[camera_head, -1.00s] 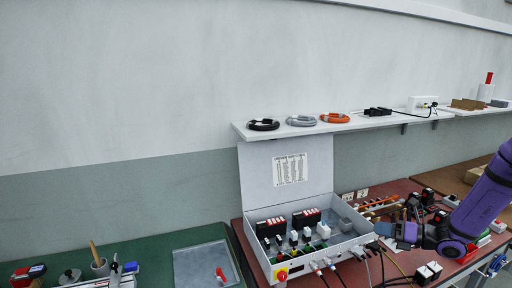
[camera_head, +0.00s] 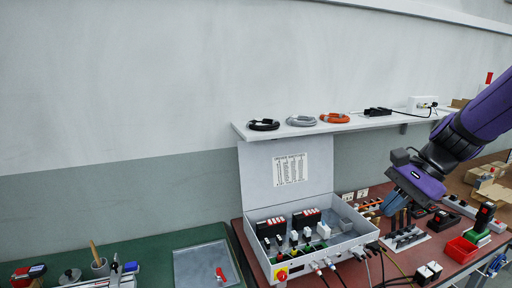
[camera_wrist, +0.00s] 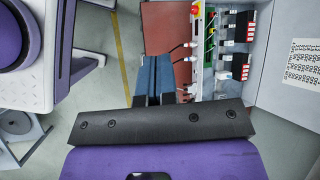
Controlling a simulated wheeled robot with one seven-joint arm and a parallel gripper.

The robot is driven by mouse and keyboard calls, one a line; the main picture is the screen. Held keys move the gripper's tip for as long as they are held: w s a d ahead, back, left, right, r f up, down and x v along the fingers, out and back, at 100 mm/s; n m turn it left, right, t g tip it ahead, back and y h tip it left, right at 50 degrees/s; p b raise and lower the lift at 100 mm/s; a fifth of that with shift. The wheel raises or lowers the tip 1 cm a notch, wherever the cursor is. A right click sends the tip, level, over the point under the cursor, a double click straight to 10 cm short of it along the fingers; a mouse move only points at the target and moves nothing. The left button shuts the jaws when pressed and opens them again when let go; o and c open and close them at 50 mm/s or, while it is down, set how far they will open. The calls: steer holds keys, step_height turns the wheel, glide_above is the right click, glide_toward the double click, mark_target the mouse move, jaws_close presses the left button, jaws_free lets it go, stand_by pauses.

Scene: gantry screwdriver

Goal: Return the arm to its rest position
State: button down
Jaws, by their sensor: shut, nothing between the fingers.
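My gripper (camera_head: 394,203) is at the right of the head view, at the end of my purple arm. It hangs above the red bench top, to the right of the open control box (camera_head: 352,240). Its blue fingers are together with nothing between them. In the wrist view the shut fingers (camera_wrist: 153,82) point away from the camera, with the control box (camera_wrist: 222,88) beyond them to the right. The fingers look apart from the box.
A tool rack (camera_head: 405,238) and a red bin (camera_head: 461,250) stand on the red bench (camera_head: 446,268) near my gripper. A wall shelf (camera_head: 345,125) with cable coils runs above. A green bench (camera_head: 150,255) holds a grey tray (camera_head: 203,268) at the left.

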steer(key=s+d+r+n+t+h, duration=0.1)
steer(key=s+r+n+t+h, duration=0.1)
steer(key=s+r+n, duration=0.3)
steer(key=s+d+r+n+t+h, duration=0.2)
steer(key=s+r+n+t+h, duration=0.1)
steer(key=s+n, duration=0.4)
steer(key=s+r+h, duration=0.1)
steer(key=s, duration=0.2)
steer(key=shift+r+h, duration=0.35)
steer(key=shift+h, duration=0.05)
